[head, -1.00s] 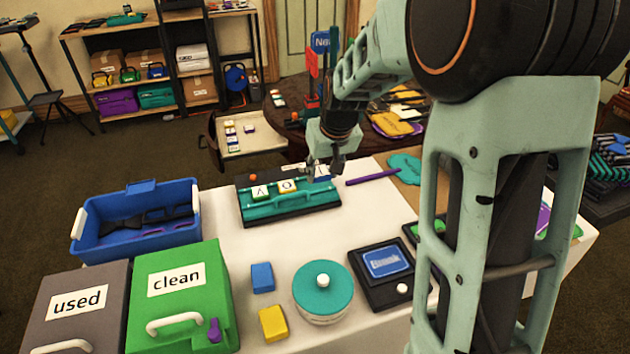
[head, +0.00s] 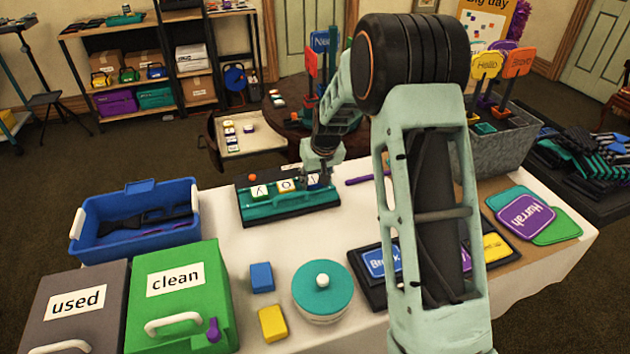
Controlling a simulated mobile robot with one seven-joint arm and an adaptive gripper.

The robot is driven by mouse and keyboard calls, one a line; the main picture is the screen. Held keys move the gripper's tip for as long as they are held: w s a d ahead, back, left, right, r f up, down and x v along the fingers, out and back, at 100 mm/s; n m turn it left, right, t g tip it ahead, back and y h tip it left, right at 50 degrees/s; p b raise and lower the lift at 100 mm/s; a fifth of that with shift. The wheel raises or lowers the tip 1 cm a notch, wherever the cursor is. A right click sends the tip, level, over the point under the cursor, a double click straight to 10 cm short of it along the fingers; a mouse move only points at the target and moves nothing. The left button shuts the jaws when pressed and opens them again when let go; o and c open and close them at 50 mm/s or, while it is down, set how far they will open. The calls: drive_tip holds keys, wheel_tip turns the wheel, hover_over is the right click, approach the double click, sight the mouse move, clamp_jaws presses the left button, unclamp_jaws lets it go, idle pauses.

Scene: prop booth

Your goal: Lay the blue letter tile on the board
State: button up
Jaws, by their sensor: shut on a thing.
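The board (head: 290,208) is a black and teal stand on the white table, left of my arm. Two letter tiles with white faces stand in its row: a left one (head: 259,190) and a middle one (head: 286,186). The blue letter tile (head: 313,181) is at the right end of this row, in my gripper (head: 315,176). My gripper points down and is shut on the tile. The fingers partly cover it, and I cannot tell whether its lower edge touches the board.
A blue bin (head: 135,240) stands left of the board. In front are a green box (head: 190,270), a blue block (head: 262,277), a yellow block (head: 273,323) and a teal-lidded jar (head: 322,285). A purple stick (head: 360,180) lies right of the board. The table between board and jar is clear.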

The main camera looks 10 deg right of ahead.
drive_tip(key=shift+f, duration=0.1)
drive_tip(key=shift+f, duration=0.15)
drive_tip(key=o, duration=1)
drive_tip(key=shift+r, duration=0.25)
drive_tip(key=v, duration=1.2)
drive_tip(key=shift+p, duration=0.35)
